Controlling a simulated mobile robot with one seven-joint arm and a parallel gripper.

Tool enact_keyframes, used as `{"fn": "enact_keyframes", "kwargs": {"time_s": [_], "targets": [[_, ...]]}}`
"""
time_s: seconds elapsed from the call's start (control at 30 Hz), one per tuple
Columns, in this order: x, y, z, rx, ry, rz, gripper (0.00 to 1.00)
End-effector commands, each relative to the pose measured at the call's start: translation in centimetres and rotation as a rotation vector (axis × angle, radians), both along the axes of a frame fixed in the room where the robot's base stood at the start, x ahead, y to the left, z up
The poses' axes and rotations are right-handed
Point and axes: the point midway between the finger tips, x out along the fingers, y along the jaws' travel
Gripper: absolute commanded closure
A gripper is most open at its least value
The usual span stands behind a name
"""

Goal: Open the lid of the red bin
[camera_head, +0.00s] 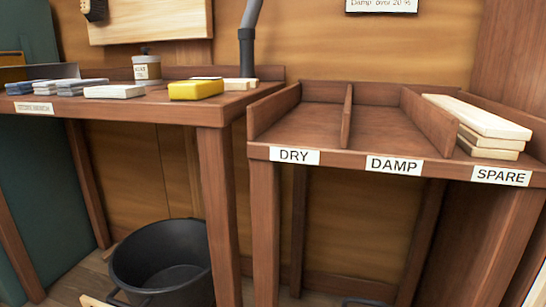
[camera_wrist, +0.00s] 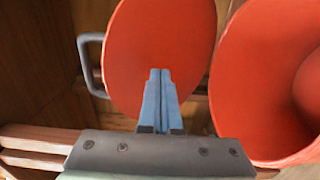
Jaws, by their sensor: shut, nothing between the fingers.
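The red bin (camera_wrist: 246,105) shows in the wrist view at the right, its round mouth uncovered and its inside partly visible. The red lid (camera_wrist: 125,50), a round disc, stands swung away from the mouth, to the left of it. A grey handle (camera_wrist: 86,65) sticks out at the lid's left edge. My gripper (camera_wrist: 160,72) is shut and empty, its blue fingers in front of the lid's face. I cannot tell whether the fingertips touch the lid. The handle is clear of the fingers. The bin and my gripper are out of the head view.
In the head view, a bench (camera_head: 215,112) on the left carries a yellow block (camera_head: 196,89), a small jar (camera_head: 147,68) and several packets. A shelf with DRY (camera_head: 294,156), DAMP and SPARE labels stands at the right, with boards (camera_head: 485,117) in SPARE. A black bucket (camera_head: 125,262) stands below.

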Motion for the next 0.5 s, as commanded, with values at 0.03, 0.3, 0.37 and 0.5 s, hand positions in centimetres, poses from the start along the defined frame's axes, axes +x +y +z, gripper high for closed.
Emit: {"fn": "enact_keyframes", "kwargs": {"time_s": [0.03, 0.3, 0.37, 0.5], "targets": [[0.0, 0.0, 0.0, 0.0, 0.0, 0.0, 1.0], [0.4, -0.1, 0.3, 0.0, -0.001, 0.0, 1.0], [0.9, -0.2, 0.8, -0.001, -0.002, 0.001, 1.0], [2.3, -0.6, 1.8, -0.002, -0.003, 0.001, 1.0]]}}
